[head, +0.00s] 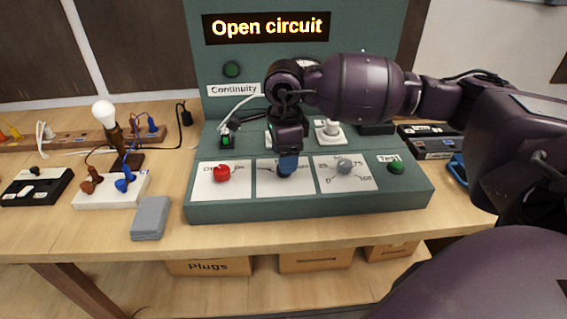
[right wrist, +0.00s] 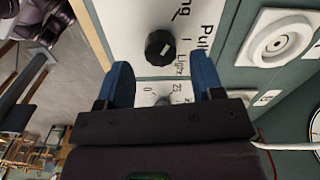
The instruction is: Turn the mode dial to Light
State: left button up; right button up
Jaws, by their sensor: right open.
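The mode dial is a round black knob (right wrist: 160,48) on a white plate in the right wrist view, with the word "Light" printed beside it. I cannot tell for sure which label it points at. My right gripper (right wrist: 162,66) is open, with its two blue fingers apart and the dial showing between and just beyond the tips. I cannot tell whether they touch it. In the head view my right gripper (head: 287,170) is over the middle white plate (head: 266,184) of the green console (head: 310,206) and hides the dial there. My left gripper is out of view.
A red knob (head: 222,173) is left of the middle plate, and a grey dial (head: 345,166) and a green Test button (head: 396,167) are right of it. The display (head: 268,27) reads "Open circuit". A lit bulb (head: 104,113) and a grey block (head: 150,217) stand left.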

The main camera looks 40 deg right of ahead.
jog(key=shift+f, duration=1.35)
jog(key=c, duration=0.9)
